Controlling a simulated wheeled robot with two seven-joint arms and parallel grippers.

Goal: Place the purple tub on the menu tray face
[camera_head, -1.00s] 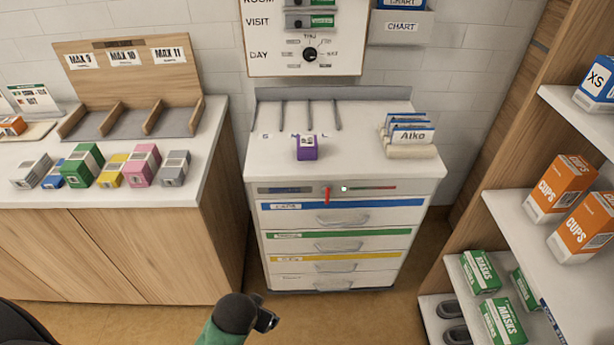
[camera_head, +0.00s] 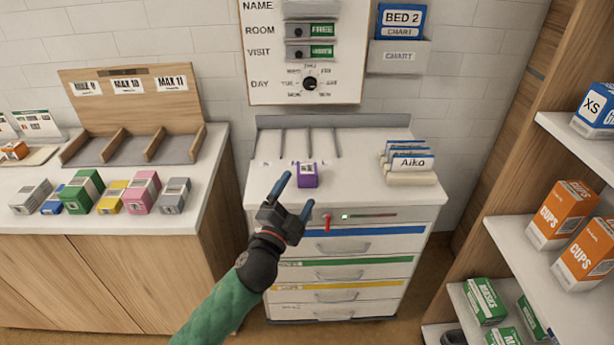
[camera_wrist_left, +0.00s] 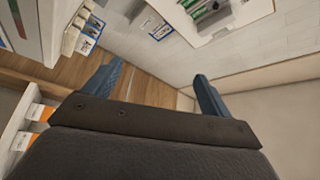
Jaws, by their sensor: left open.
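The purple tub (camera_head: 307,175) stands upright on the white top of the drawer cart (camera_head: 350,185), near its front left. My left gripper (camera_head: 294,196) is in front of the cart, below and left of the tub, with its blue fingers spread apart and nothing between them. In the left wrist view its two fingers (camera_wrist_left: 152,88) also show apart and empty. The tub cannot be made out in the wrist view. I cannot clearly tell a menu tray; at the far left a card stand (camera_head: 30,124) with a pale base is partly cut off. My right gripper is not in view.
Several small boxes (camera_head: 82,190) line the left counter before a wooden divider rack (camera_head: 135,120). Chart cards marked Aiko (camera_head: 410,162) stand on the cart's right. A shelf with orange cups boxes (camera_head: 562,214) stands at right. The cart top's middle is clear.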

